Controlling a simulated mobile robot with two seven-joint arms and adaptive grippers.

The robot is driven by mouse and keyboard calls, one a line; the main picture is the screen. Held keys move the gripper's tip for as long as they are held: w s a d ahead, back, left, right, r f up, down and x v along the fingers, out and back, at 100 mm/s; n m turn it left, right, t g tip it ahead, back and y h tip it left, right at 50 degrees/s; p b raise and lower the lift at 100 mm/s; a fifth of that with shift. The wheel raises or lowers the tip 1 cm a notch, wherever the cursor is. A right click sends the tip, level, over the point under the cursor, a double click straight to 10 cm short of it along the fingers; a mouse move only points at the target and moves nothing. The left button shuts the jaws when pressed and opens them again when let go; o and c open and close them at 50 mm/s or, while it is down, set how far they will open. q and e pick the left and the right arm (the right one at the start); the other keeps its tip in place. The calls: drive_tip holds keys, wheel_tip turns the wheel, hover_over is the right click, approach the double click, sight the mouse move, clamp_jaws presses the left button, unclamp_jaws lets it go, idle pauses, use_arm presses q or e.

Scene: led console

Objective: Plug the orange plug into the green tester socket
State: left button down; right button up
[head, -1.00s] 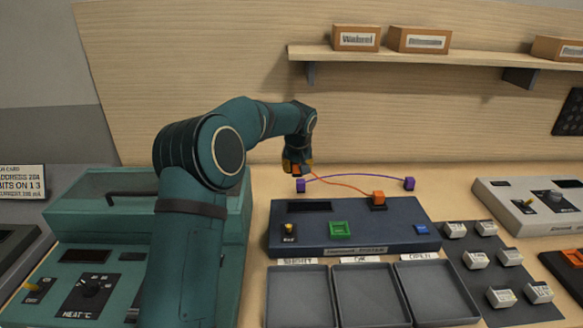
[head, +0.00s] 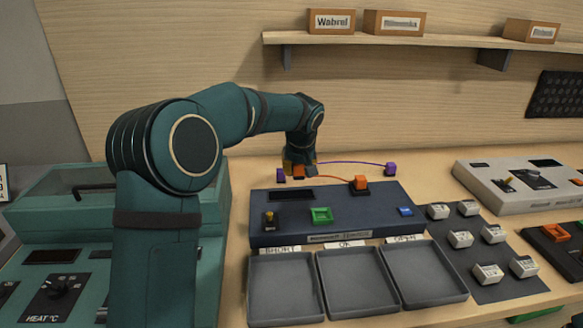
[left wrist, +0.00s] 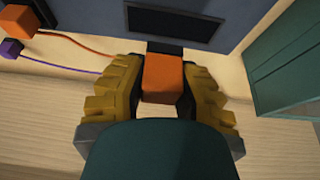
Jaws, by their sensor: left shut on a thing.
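My left gripper (head: 299,174) is shut on an orange plug (left wrist: 163,78), held between its yellow finger pads in the left wrist view. In the head view the held plug (head: 299,172) shows at the fingertips, by the rear edge of the dark blue tester (head: 375,213). An orange cord runs from there to a second orange plug (head: 361,183), which sits at the tester's rear right. The green socket (head: 321,215) is on the tester top, in front of the gripper and apart from it; it looks empty. My right gripper is not in view.
A purple cord joins two purple plugs (head: 281,174) (head: 391,169) behind the tester. A yellow-topped switch (head: 269,220) and a blue part (head: 405,211) flank the green socket. Grey trays (head: 286,288) lie in front. A teal heater case (head: 60,222) stands left.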

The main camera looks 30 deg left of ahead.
use_arm(q)
drive_tip(key=s+d+b, duration=0.1)
drive_tip(key=d, duration=0.2)
hover_over(320, 213)
drive_tip(key=shift+s+d+f, duration=0.3)
drive_tip(key=shift+s+f, duration=0.05)
drive_tip(key=shift+s, duration=0.05)
idle(0.6)
drive_tip(key=shift+f, duration=3.55)
idle(1.8)
drive_tip(key=shift+s+f, duration=0.1)
drive_tip(key=shift+f, duration=0.2)
idle(0.6)
